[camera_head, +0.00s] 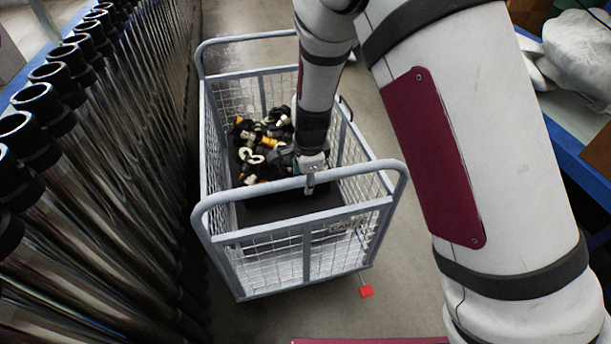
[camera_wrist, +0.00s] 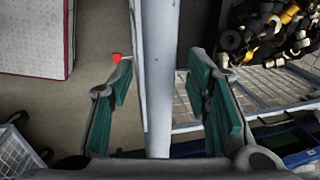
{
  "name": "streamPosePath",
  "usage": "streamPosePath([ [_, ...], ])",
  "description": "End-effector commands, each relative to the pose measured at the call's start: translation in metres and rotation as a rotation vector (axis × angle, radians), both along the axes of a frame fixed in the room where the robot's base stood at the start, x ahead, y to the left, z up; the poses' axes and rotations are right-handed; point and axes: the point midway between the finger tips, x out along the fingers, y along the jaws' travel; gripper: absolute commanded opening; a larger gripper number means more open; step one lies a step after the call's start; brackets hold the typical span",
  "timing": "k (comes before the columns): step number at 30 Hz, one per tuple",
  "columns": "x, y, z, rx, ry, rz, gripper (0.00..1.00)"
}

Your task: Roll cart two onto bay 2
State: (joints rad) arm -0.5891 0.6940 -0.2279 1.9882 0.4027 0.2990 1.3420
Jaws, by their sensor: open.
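A grey wire-mesh cart (camera_head: 310,240) stands on the floor in the middle of the head view, with a partly readable label (camera_head: 347,226) on its near side; I cannot read its number. Its near handle bar (camera_head: 240,193) crosses the top of the near end. My gripper (camera_head: 311,184) is at the middle of this bar. In the wrist view my gripper (camera_wrist: 160,88) is open, with the handle bar (camera_wrist: 157,60) running between its green-padded fingers; a gap shows on both sides. Bay 2 cannot be made out in either view.
Black and yellow fittings (camera_head: 262,142) lie in the cart. A row of metal tubes (camera_head: 130,130) with black tops stands close on the left. A red tab (camera_head: 366,291) sticks out low beside the cart. A blue-edged rack (camera_head: 570,160) with a white bag (camera_head: 580,55) is at right.

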Motion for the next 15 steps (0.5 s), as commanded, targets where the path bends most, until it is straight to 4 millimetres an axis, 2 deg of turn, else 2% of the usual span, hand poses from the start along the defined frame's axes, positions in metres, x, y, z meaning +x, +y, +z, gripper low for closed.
streamPosePath([
  [8, 0.0003, 0.0003, -0.0010, 0.000, -0.001, 0.000, 0.45],
  [14, 0.0003, 0.0002, -0.0011, 0.000, 0.000, 0.000, 0.01],
  [15, 0.0003, 0.0002, -0.0010, 0.000, -0.001, 0.000, 0.00],
])
